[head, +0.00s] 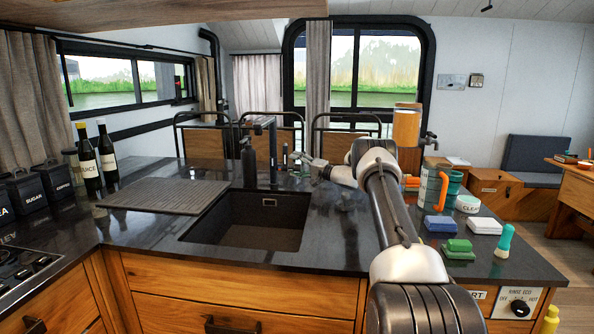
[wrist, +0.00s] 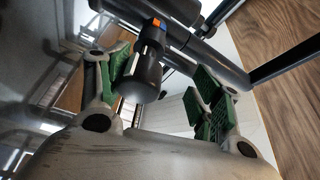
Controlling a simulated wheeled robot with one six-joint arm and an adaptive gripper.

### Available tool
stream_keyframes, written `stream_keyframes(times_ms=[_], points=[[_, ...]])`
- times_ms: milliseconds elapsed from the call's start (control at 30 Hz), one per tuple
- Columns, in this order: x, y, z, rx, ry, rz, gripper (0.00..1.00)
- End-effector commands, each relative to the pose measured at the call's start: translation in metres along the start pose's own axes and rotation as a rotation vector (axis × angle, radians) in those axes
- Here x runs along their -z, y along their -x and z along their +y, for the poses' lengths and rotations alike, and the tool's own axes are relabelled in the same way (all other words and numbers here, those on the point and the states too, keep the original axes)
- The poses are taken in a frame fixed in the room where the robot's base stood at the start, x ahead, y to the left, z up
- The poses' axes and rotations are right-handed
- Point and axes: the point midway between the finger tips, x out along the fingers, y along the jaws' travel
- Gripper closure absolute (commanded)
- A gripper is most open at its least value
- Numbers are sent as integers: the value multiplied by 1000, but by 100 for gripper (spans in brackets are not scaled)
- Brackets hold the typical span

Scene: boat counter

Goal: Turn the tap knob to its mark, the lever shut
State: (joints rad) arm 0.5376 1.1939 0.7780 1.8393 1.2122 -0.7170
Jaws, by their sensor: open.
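The black tap (head: 272,150) stands behind the sink in the head view. In the wrist view its dark pipes (wrist: 205,55) cross the upper part. A black, rounded tap knob or lever (wrist: 142,78) points toward the camera, with a small orange and blue mark (wrist: 158,23) above it. I cannot tell how far it is turned. My gripper (head: 304,160) is just right of the tap. In the wrist view my gripper (wrist: 160,88) is open, its green-padded fingers on either side of the knob, with gaps showing. In the head view the knob is too small to make out clearly.
The sink (head: 250,222) lies in front of the tap, with a ribbed drain mat (head: 165,197) on its left. Bottles (head: 107,152) stand at the back left.

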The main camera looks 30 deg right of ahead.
Motion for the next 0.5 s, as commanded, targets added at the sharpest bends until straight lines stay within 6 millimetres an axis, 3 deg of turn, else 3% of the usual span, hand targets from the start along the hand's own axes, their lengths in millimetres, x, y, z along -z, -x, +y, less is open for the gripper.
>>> stream_keyframes(times_ms=[33,67,200,500], points=[[8,-2,-24,17,15,4,46],[10,-2,-32,18,17,4,45],[19,-4,-61,24,21,7,19],[25,-4,-82,23,19,8,19]])
